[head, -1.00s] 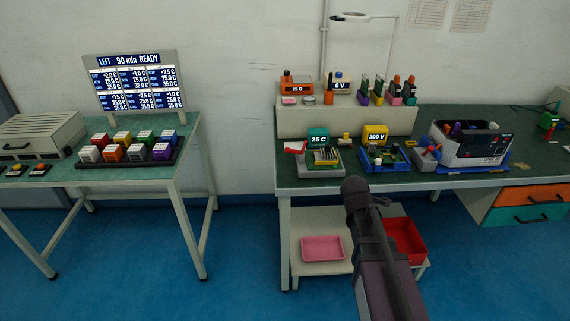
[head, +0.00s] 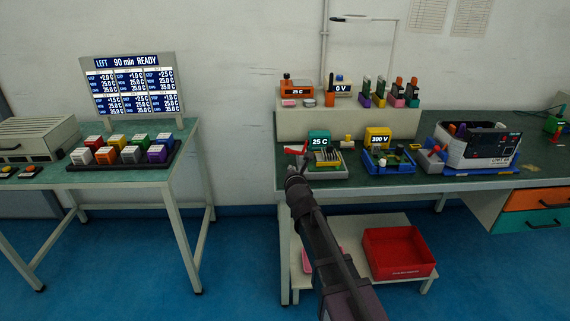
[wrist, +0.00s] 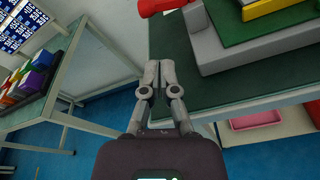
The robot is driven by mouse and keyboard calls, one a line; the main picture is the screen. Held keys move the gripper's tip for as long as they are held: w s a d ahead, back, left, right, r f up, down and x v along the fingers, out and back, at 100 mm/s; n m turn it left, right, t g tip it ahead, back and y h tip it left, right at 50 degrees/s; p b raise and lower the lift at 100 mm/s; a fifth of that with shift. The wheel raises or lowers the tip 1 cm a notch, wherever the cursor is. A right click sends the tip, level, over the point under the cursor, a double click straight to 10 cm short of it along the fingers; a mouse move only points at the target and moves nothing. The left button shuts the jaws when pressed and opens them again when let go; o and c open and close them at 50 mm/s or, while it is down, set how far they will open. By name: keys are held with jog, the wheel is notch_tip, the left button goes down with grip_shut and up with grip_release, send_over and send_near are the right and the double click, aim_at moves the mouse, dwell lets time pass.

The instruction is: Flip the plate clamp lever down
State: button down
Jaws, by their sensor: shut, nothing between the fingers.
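The red clamp lever (head: 295,150) sticks out at the left of the grey plate fixture (head: 326,172) on the right bench. It stands raised at an angle. In the wrist view the red lever (wrist: 160,6) shows only in part, cut off by the top edge. The grey stepped fixture base (wrist: 225,52) is right of the fingers. My gripper (wrist: 159,68) is shut and empty, pointing over the green bench top beside the fixture, apart from the lever. In the head view my gripper (head: 296,172) is just below the lever, by the bench's front edge; my arm hides part of that edge.
A teal 25 C meter (head: 319,140) stands behind the fixture. A blue tray fixture (head: 388,162) with a yellow meter (head: 377,137) is to its right. A red bin (head: 398,252) sits on the lower shelf. The left bench (head: 120,179) holds colored blocks.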

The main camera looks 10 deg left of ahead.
jog(key=shift+a+n+y, duration=0.3)
jog(key=shift+a+n, duration=0.3)
jog(key=shift+a, duration=0.05)
jog(key=shift+r, duration=0.1)
jog(key=shift+b+x, duration=0.9)
jog(key=shift+x, duration=4.05)
jog(key=shift+s+a+r, duration=0.1)
jog(key=shift+s+r, duration=0.05)
jog(key=shift+r+m, duration=0.1)
jog(key=shift+m, duration=0.3)
